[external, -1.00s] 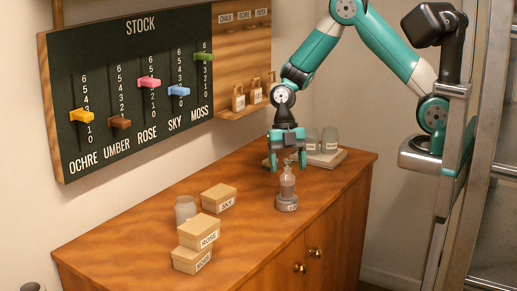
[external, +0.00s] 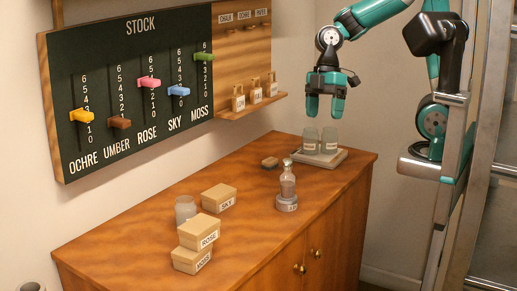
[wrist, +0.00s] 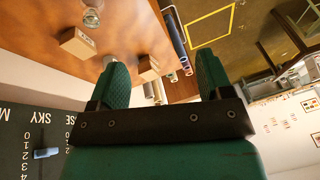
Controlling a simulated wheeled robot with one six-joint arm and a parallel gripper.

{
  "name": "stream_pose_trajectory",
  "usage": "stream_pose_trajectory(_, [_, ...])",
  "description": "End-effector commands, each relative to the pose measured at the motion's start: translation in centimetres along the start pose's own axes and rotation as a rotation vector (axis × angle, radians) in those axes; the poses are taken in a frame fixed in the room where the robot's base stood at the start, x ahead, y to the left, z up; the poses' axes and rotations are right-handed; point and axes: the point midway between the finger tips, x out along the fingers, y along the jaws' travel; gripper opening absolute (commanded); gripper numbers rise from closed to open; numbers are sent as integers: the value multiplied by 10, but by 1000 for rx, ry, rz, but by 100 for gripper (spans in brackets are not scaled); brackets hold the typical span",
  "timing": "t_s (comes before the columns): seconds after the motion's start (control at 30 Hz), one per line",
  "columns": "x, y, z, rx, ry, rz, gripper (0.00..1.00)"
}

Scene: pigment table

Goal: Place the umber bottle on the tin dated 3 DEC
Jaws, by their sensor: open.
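A clear glass bottle (external: 288,184) with a stopper stands upright on a small round grey base (external: 287,204), near the middle of the cabinet top. The base has a white label too small to read, so I cannot tell whether it is the tin dated 3 DEC. I cannot read a name on the bottle either. My gripper (external: 325,106) is open and empty, well above the cabinet top and to the upper right of the bottle. Its two green fingers stand apart in the wrist view (wrist: 163,78), with nothing between them.
Two glass jars (external: 319,142) stand on a pale tray (external: 323,160) at the back right. A small dark block (external: 269,163) lies behind the bottle. SKY (external: 219,197), ROSE (external: 199,232) and MOSS (external: 191,261) boxes and a jar (external: 185,209) are at left. The STOCK board (external: 130,90) hangs behind.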

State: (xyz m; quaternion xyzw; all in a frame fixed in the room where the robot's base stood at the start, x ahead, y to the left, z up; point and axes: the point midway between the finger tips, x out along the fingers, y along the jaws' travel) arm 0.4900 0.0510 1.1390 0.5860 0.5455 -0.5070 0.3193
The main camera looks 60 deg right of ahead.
Motion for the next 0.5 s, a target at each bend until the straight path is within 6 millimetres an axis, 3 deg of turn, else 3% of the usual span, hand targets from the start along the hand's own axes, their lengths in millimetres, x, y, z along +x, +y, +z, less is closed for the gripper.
stream_pose_trajectory(0.03, [-3, -21, 4, 125, 16, 23, 72])
stream_pose_trajectory(0.1, [-4, -44, 10, 308, 39, 43, 72])
stream_pose_trajectory(0.2, [-2, -68, 18, 511, 68, 61, 72])
stream_pose_trajectory(0.33, [1, -84, 24, 660, 93, 68, 72])
stream_pose_trajectory(0.5, [2, -88, 26, 704, 99, 68, 72])
